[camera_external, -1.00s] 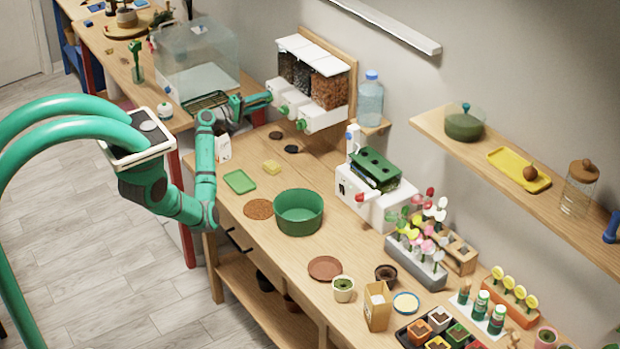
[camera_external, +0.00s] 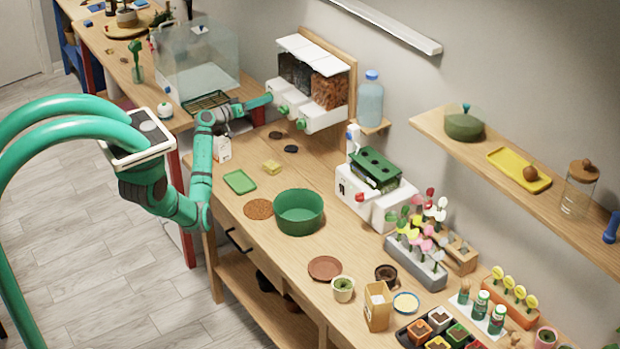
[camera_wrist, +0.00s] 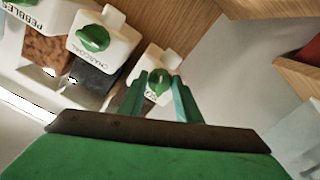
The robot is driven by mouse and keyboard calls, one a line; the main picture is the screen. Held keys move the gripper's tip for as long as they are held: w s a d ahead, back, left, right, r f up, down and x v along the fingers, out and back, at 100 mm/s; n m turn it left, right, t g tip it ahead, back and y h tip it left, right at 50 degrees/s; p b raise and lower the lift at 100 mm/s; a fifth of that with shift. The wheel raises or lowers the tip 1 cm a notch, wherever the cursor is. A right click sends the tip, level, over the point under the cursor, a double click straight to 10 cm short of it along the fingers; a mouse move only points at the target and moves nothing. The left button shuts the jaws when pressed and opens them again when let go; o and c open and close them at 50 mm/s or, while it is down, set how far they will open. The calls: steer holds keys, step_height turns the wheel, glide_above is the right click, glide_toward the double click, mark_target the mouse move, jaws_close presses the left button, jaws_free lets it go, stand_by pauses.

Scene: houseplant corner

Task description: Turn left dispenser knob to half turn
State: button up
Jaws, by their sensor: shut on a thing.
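The left dispenser (camera_external: 289,69) is the leftmost of three white-lidded bins on the wall unit, and holds dark contents. Its green knob (camera_wrist: 157,86) sits between my gripper's two green fingers in the wrist view, on a white front with a partly hidden label. My gripper (camera_wrist: 161,79) is shut on this knob. In the external view my gripper (camera_external: 267,99) reaches the left dispenser from the left and hides its knob. The knob's exact angle is hard to read between the fingers.
The charcoal knob (camera_wrist: 93,38) is close beside my fingers, and the pebbles dispenser (camera_wrist: 48,50) is beyond it. A clear tank (camera_external: 195,62) stands left of the dispensers. A water bottle (camera_external: 370,100) stands to their right. The bench in front holds small dark discs (camera_external: 291,149).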

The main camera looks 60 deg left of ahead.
steer(key=shift+f+m, duration=0.2)
steer(key=shift+m, duration=0.2)
steer(key=o, duration=1)
steer(key=shift+r, duration=0.1)
steer(key=s, duration=1.1)
steer(key=shift+o, duration=0.3)
